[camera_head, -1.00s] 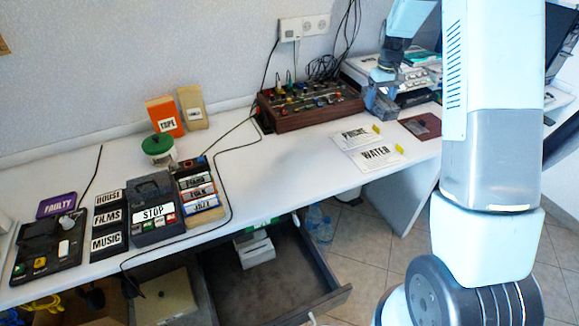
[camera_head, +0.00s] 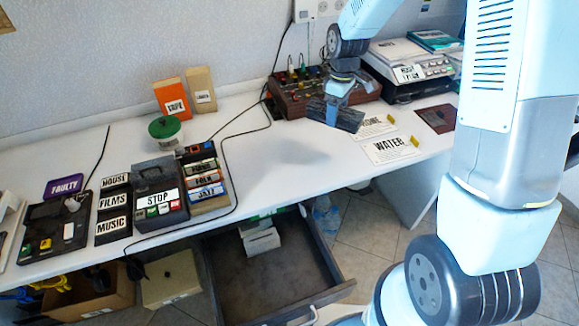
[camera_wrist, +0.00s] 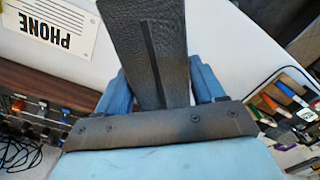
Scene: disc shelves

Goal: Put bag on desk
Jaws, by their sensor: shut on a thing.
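My gripper (camera_head: 335,97) is over the desk (camera_head: 285,155), in front of the brown mixer box. It is shut on a dark, flat, textured thing, which I take to be the bag (camera_head: 346,119). In the wrist view the bag (camera_wrist: 150,45) stands out between the blue fingers of my gripper (camera_wrist: 160,92). A soft shadow lies on the bare desk top to the left of the bag. The bag appears to be above the desk, but its exact height is hard to tell.
The brown mixer box (camera_head: 293,99) is close behind my gripper. Paper signs, including WATER (camera_head: 390,148), lie to its right. Labelled boxes and a green-lidded jar (camera_head: 164,130) fill the left side. The middle of the desk is clear. A drawer (camera_head: 265,275) stands open below.

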